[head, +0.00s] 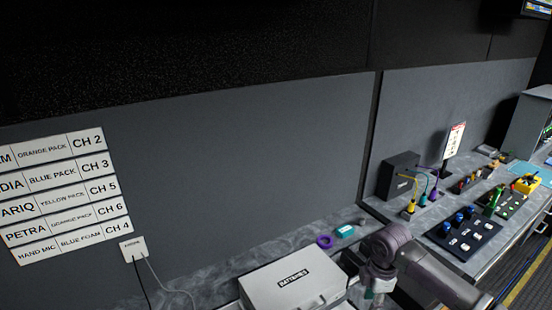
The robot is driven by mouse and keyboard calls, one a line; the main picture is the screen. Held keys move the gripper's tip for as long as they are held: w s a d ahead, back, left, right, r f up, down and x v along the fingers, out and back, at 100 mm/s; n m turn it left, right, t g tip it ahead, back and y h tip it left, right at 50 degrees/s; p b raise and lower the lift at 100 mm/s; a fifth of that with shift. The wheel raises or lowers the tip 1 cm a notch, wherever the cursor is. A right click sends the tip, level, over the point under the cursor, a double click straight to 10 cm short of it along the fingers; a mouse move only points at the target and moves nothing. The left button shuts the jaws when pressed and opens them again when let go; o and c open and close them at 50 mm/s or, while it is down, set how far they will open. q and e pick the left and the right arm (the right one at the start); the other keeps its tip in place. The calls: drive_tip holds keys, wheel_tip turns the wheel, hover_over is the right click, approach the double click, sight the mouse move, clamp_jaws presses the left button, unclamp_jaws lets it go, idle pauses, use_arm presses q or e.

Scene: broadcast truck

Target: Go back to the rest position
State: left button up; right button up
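My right arm reaches in from the lower right, its dark wrist joint near the counter. Its end (374,292) points down beside the white case and is partly cut by the lower picture edge. Its fingers are too small and hidden to tell whether they are open or shut. My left gripper is not in view.
A white case labelled "BATTERIES" (292,283) lies on the grey counter. Behind it are a purple ring (324,241) and a teal block (345,231). Farther right are a black box (399,175) and a dark panel (462,235) with blue items. Name strips (62,197) hang left.

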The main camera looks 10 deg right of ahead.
drive_tip(key=s+a+f+m+t+y, duration=0.1)
drive_tip(key=s+a+f+m, duration=0.15)
drive_tip(key=s+a, duration=0.5)
drive_tip(key=s+a+f+m+t+y, duration=0.1)
drive_tip(key=s+a+f+m, duration=0.15)
drive_tip(key=s+a, duration=0.5)
drive_tip(key=s+d+r+m+t+h, duration=0.2)
drive_tip(key=s+d+r+m, duration=0.15)
drive_tip(key=s+m, duration=0.65)
wheel_tip(320, 180, down, 34)
drive_tip(key=s+g+b, duration=0.2)
drive_tip(key=s+b, duration=0.1)
drive_tip(key=b, duration=0.5)
drive_tip(key=s+d+f+b, duration=0.1)
drive_tip(key=s+f+b, duration=0.2)
drive_tip(key=s+f, duration=0.5)
drive_tip(key=s+d+f+n+g+b, duration=0.1)
drive_tip(key=s+d+f+b, duration=0.1)
drive_tip(key=s+f, duration=0.6)
wheel_tip(320, 180, down, 6)
drive_tip(key=shift+r+b, duration=0.1)
drive_tip(key=shift+b, duration=0.45)
